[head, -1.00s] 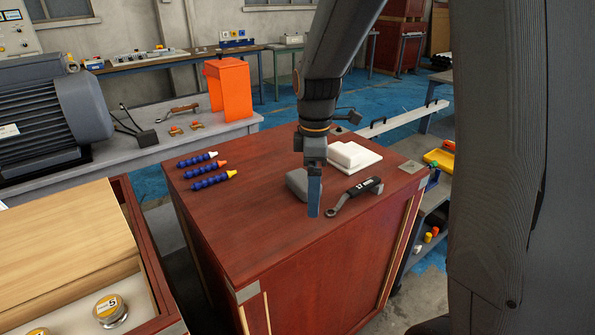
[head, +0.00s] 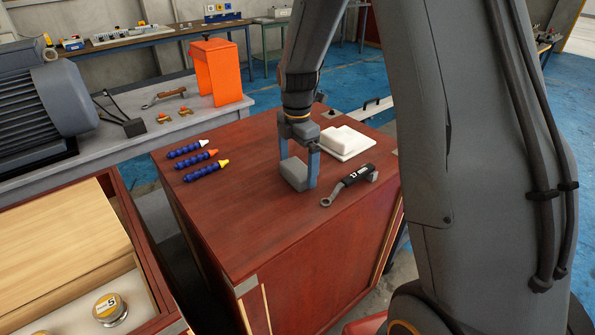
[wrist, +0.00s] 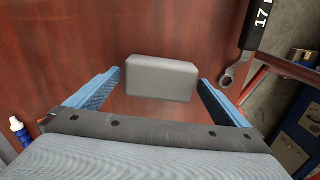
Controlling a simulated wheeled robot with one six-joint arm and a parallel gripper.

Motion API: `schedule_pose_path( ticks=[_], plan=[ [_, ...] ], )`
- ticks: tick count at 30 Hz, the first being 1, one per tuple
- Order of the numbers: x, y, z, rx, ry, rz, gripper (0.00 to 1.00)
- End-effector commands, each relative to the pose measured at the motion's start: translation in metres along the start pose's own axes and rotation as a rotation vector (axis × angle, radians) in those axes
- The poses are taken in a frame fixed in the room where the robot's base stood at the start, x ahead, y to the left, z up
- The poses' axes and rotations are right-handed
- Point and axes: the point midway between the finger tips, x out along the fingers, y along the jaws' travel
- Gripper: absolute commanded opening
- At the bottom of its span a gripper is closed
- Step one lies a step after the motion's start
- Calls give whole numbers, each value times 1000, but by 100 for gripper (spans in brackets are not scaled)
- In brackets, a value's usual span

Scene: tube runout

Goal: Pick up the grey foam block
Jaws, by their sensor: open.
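The grey foam block (head: 294,174) lies on the red-brown wooden cabinet top (head: 235,215). In the wrist view the foam block (wrist: 161,78) sits between and slightly ahead of the two blue fingertips, with a gap on each side. My gripper (head: 297,172) points down at the block, with one finger on each side of it in the head view. In the wrist view my gripper (wrist: 160,85) is open and holds nothing. The right finger partly covers the block's right end in the head view.
A wrench-like tool (head: 348,184) with a black handle lies right of the block. Several blue hose pieces (head: 200,160) lie to the left. The cabinet's front left top is clear.

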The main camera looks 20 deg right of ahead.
Motion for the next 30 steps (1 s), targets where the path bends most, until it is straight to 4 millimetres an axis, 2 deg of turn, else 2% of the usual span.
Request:
schedule_pose_path(
  ticks=[4,12,18,19,26,30],
  plan=[
    [14,-1,0,1,0,-1,100],
    [16,0,0,1,0,0,100],
    [16,0,0,1,0,0,66],
    [16,0,0,1,0,0,64],
    [15,0,0,1,0,0,64],
    [5,1,0,1,-1,2,64]
  ],
)
